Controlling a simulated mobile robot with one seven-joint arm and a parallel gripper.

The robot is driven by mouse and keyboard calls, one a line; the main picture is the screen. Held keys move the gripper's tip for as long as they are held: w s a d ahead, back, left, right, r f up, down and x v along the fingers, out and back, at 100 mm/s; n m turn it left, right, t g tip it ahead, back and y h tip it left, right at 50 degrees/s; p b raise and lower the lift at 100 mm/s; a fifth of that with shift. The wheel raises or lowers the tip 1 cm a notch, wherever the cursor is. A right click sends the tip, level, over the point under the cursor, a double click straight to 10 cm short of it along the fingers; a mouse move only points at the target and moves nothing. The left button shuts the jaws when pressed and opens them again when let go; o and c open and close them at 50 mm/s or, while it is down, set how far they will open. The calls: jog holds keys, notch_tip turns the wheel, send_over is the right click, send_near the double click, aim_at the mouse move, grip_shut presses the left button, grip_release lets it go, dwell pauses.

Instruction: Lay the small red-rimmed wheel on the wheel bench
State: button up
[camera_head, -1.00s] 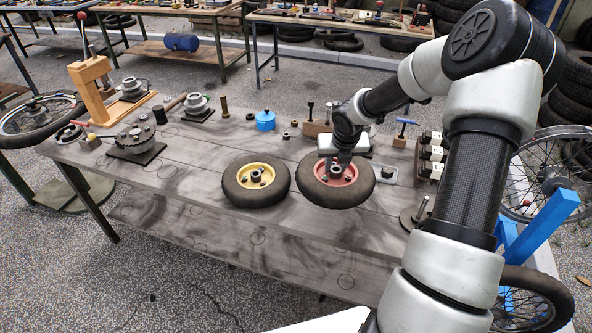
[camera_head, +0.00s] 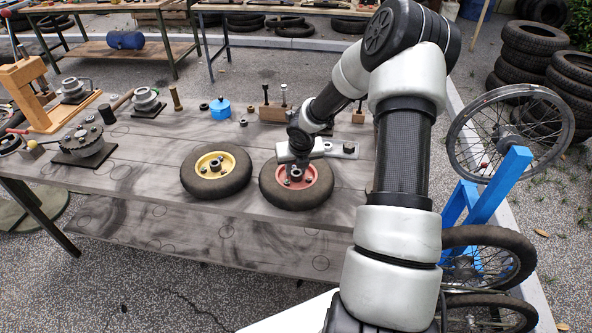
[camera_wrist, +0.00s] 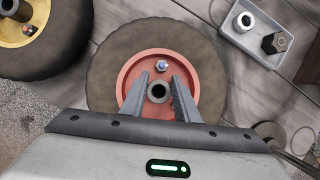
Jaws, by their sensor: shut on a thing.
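The small red-rimmed wheel (camera_head: 312,194), with a black tyre, shows flat over the front of the grey wooden bench (camera_head: 140,165), right of a yellow-rimmed wheel (camera_head: 231,184). I cannot tell whether it touches the boards or hangs just above them. My gripper (camera_wrist: 160,90) points down over it, its two fingers on either side of the hub of the red rim (camera_wrist: 127,75), shut on it. In the head view my gripper (camera_head: 296,172) and wrist cover part of the wheel. I cannot tell which bench is the wheel bench.
A grey plate with bolts (camera_head: 347,150) lies behind the wheel. A blue stand (camera_head: 487,200) with spoked wheels and tyre stacks (camera_head: 530,50) are at right.

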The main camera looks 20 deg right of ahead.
jog(key=o, duration=1.2)
jog(key=shift+f, duration=0.1)
jog(key=shift+s+r, duration=0.1)
jog(key=shift+r, duration=0.4)
jog(key=p+v, duration=0.4)
jog(key=v, duration=0.7)
jog(key=shift+s+r, duration=0.1)
jog(key=shift+s, duration=0.05)
